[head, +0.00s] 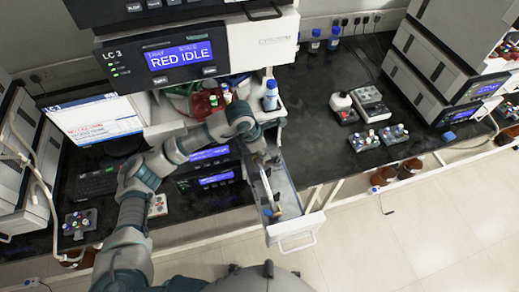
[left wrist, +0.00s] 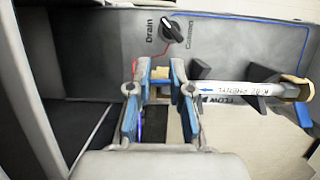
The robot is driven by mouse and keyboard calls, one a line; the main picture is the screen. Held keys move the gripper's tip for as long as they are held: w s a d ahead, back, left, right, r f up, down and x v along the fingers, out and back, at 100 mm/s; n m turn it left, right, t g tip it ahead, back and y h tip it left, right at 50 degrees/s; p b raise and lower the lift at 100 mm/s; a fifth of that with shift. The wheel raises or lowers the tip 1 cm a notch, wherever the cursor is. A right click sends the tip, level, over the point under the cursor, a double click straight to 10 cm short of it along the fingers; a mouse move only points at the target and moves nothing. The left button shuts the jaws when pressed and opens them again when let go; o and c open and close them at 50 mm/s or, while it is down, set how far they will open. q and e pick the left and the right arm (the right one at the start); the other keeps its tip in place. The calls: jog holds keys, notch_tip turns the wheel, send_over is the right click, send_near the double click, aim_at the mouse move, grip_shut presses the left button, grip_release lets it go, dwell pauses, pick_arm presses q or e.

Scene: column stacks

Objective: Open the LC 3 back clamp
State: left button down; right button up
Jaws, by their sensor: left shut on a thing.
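The LC 3 unit (head: 112,54) stands at the upper left, its screen reading RED IDLE. A drawer (head: 292,222) with a white front and handle is pulled out below it. In the drawer lies a white column (left wrist: 245,89) with a tan end fitting, held by black clamps (left wrist: 262,73). My left gripper (head: 262,163) reaches down into the drawer. In the left wrist view its blue-padded fingers (left wrist: 155,92) are closed around a small piece at the column's left end, seemingly the back clamp; the fingers hide most of it. My right gripper is out of view.
A Drain/Column knob (left wrist: 172,31) sits on the panel beyond the fingers. A blue-capped bottle (head: 271,97) stands on the ledge beside my arm. Vial racks (head: 378,138) and a hotplate device stand on the bench at right.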

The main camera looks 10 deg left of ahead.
pick_arm(q)
jog(key=shift+w+d+f+g+y, duration=0.1)
jog(key=shift+d+f+g+y, duration=0.25)
jog(key=shift+y, duration=0.5)
jog(key=shift+w+d+f+g+y, duration=0.1)
jog(key=shift+d+f+g+y, duration=0.2)
jog(key=shift+y, duration=0.55)
jog(key=c, duration=1)
grip_release()
jog(key=shift+c, duration=0.2)
jog(key=shift+w, duration=0.1)
jog(key=shift+d, duration=0.1)
jog(key=shift+r, duration=0.25)
notch_tip(320, 180, up, 11)
jog(key=shift+w+r, duration=0.15)
jog(key=shift+r, duration=0.05)
